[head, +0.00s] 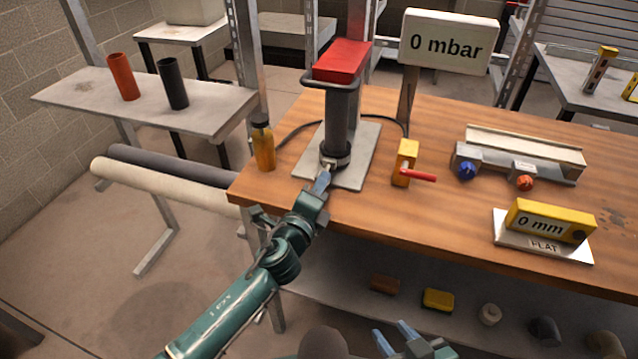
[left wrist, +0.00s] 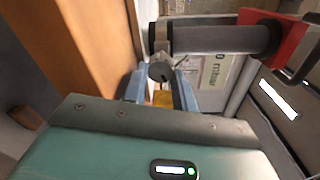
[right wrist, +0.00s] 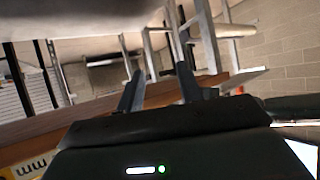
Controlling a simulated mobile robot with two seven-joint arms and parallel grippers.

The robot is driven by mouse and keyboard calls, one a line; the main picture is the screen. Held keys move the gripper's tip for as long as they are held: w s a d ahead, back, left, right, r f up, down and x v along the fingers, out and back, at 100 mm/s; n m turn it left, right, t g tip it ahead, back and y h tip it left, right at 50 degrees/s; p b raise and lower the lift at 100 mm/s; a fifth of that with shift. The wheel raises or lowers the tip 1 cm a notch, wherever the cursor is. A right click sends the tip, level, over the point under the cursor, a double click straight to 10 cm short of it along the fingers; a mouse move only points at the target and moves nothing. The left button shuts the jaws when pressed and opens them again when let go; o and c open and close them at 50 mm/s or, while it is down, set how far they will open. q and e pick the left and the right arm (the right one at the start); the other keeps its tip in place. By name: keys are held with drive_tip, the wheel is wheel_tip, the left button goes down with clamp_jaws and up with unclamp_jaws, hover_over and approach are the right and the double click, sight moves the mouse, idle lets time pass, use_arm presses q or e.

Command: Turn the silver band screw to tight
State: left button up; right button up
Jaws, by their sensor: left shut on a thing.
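A silver band (head: 336,159) goes around the bottom of an upright dark grey pipe (head: 338,118), whose top is a red block (head: 341,62). The pipe stands on a grey metal plate (head: 364,158) on the wooden bench. My left gripper (head: 325,180) is at the front of the band, shut on its screw. In the left wrist view the silver band (left wrist: 161,38) circles the pipe, and the round screw head (left wrist: 160,71) sits at the fingertips. The fingers partly hide the screw. My right gripper (head: 397,338) is open and empty, low in front of the bench.
A yellow valve with a red lever (head: 418,176) stands right of the plate, and an amber bottle (head: 263,146) stands left of it. A "0 mbar" sign (head: 447,42) is behind. A "0 mm" gauge (head: 548,221) lies at the right. The front middle of the bench is clear.

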use_arm(q)
drive_tip(key=m+p, duration=0.1)
drive_tip(key=m, duration=0.3)
drive_tip(key=shift+y, duration=0.3)
drive_tip(key=shift+f+m+p, duration=0.1)
drive_tip(key=shift+m+p, duration=0.9)
drive_tip(key=shift+m, duration=1.5)
drive_tip(key=o, duration=0.7)
drive_tip(key=shift+s+a, duration=0.1)
drive_tip(key=shift+s, duration=0.05)
drive_tip(key=v, duration=1.3)
